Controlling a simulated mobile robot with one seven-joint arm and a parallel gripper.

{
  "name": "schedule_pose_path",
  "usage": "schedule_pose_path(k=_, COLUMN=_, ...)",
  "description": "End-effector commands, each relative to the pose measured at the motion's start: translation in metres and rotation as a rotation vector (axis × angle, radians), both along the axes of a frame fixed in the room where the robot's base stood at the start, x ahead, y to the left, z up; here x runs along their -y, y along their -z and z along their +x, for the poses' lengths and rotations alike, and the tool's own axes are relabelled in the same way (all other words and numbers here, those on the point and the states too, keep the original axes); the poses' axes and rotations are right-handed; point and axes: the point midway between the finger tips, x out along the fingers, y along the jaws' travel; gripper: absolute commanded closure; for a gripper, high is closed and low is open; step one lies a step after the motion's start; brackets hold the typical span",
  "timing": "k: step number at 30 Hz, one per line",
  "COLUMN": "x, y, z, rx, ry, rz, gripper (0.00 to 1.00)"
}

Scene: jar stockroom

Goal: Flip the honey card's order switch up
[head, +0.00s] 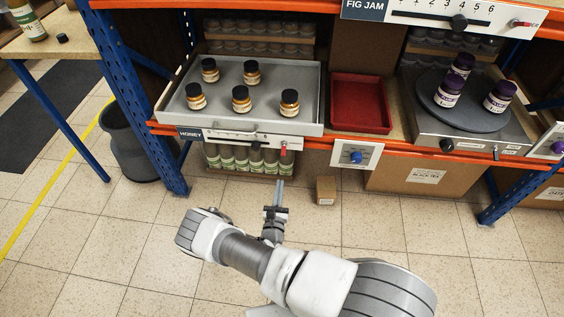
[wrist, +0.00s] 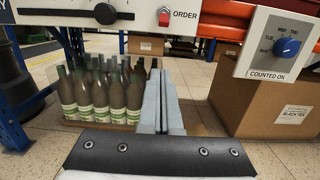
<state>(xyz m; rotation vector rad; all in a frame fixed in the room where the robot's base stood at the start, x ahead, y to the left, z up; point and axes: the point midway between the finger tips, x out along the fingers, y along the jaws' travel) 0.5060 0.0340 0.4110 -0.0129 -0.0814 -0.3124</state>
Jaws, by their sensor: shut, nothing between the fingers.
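The honey card (head: 243,139) is a white panel on the shelf edge below the honey tray, beside the dark HONEY label (head: 190,133). Its red order switch (head: 284,146) is at the right end; in the wrist view the switch (wrist: 165,17) shows at the top beside the word ORDER. I cannot tell surely whether it is up or down. The card's black slider knob (wrist: 105,13) is left of it. My gripper (head: 279,183) is shut and empty, below and in front of the card. In the wrist view my gripper's fingers (wrist: 161,88) point forward, below the switch and apart from it.
A grey tray (head: 315,100) with several honey jars is above the card. Green-labelled bottles (wrist: 105,100) stand low behind my fingers. A dial card (head: 356,155) with a blue knob hangs to the right, before a cardboard box (wrist: 270,100). A small box (head: 326,190) is on the floor.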

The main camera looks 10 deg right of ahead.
Motion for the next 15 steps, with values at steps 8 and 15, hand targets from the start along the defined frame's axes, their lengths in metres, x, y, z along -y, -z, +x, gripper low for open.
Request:
schedule_pose_path(k=8, x=0.01, y=0.0, z=0.028, rx=0.003, ry=0.005, rz=0.0, gripper=1.0)
schedule_pose_path(k=15, x=0.026, y=-0.004, z=0.078, rx=0.004, ry=0.004, rz=0.001, gripper=1.0)
